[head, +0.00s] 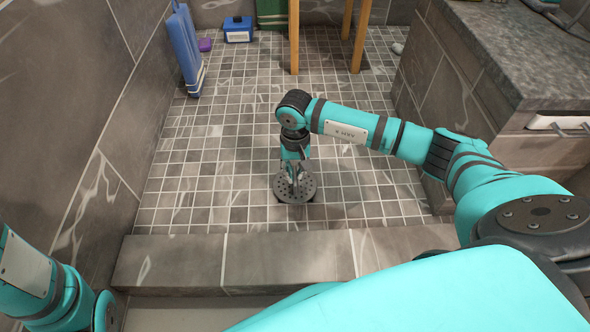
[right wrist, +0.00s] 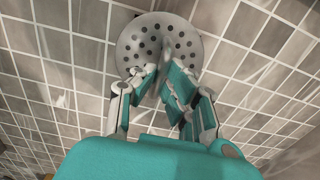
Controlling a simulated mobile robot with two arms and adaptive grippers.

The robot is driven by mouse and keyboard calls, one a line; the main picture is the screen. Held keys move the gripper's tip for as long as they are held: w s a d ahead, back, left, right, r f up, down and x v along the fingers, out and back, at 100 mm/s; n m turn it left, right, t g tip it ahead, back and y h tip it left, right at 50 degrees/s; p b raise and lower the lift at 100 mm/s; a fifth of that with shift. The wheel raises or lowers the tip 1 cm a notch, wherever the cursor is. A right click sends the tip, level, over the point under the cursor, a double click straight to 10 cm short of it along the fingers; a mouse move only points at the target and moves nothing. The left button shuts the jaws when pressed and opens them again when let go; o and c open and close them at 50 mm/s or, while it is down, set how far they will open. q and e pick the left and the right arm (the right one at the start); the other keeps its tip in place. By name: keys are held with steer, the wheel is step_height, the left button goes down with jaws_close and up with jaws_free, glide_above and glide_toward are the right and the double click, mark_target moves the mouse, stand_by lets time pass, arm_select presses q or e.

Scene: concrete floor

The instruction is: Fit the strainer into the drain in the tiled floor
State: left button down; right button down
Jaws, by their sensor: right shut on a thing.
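The strainer (head: 309,188) is a round grey disc with small holes. It is at the middle of the tiled floor in the head view and at the top of the right wrist view (right wrist: 143,33). My right gripper (head: 294,181) points down over it and is shut on its middle part, also in the right wrist view (right wrist: 162,76). The disc looks roughly level, at or close above the tiles; I cannot tell whether it touches them. The drain is not seen and may be hidden beneath the strainer. My left gripper is outside the view.
A stone step (head: 290,262) runs along the near side of the tiled floor (head: 215,180). A grey wall closes the left, and a stone-topped counter (head: 510,50) the right. Wooden legs (head: 294,38), a blue box (head: 238,30) and a leaning blue object (head: 187,50) stand farther back.

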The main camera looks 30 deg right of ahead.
steer(key=shift+f+b, duration=0.55)
steer(key=shift+f, duration=0.25)
steer(key=c, duration=1.4)
jaws_free()
steer(key=shift+o, duration=0.2)
step_height(320, 180, up, 12)
